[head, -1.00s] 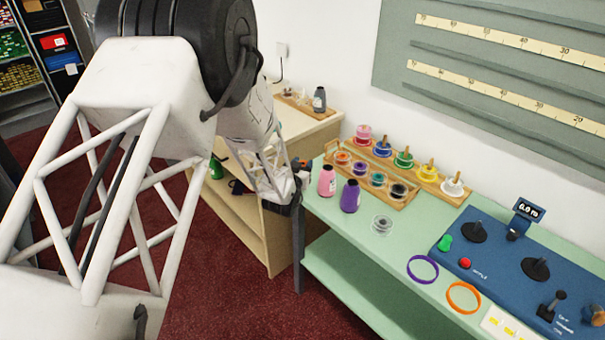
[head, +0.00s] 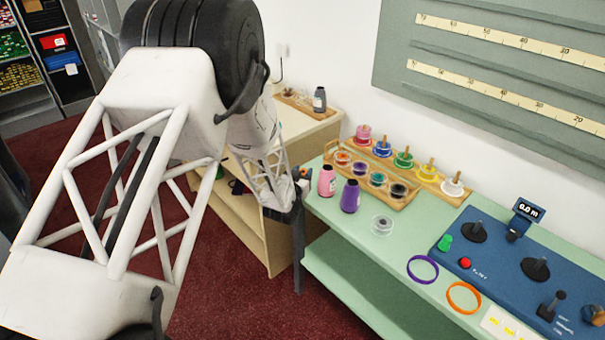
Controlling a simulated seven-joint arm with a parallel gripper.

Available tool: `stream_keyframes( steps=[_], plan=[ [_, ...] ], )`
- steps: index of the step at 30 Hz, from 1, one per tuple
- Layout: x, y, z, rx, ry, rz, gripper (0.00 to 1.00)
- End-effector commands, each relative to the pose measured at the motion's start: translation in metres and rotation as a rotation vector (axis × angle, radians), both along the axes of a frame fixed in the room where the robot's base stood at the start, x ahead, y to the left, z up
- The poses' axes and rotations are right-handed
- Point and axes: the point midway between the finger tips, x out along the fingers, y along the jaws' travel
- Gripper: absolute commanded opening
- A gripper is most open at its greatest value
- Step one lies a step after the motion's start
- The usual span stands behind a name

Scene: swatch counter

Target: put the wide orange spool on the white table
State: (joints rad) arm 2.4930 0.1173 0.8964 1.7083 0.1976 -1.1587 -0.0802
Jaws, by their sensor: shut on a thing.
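My gripper (head: 301,180) is at the far end of my white arm, beside the left end of the mint-green counter (head: 335,225). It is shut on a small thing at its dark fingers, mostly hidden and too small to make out. An orange spool (head: 343,157) sits in a clear cup at the left end of the wooden tray on the counter; I cannot tell whether it is the wide one. A pale-topped wooden table (head: 300,128) stands behind my gripper against the wall. No other table looks white, and my arm hides part of this one.
A pink bottle (head: 327,181) and a purple bottle (head: 350,196) stand close to my gripper. A grey bottle (head: 319,100) stands on the pale table's tray.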

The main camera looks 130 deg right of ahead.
Motion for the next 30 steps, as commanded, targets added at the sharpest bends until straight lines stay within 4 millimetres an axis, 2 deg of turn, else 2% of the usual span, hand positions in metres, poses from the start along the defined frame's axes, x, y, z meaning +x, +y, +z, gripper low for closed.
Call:
stream_keyframes(
  steps=[7,8,12,13,25,30],
  plan=[
    [0.0001,0.0,-0.003,0.0,0.0,0.0,0.15],
    [0.0001,0.0,-0.0032,0.0,0.0,0.0,0.43],
    [0.0001,0.0,-0.0028,0.0,0.0,0.0,0.64],
    [0.0,0.0001,-0.0028,0.0,0.0,0.0,0.67],
    [0.0,0.0,0.0006,0.0,0.0,0.0,0.67],
    [0.0082,0.0041,0.0003,0.0,0.0,0.0,0.67]
  ],
)
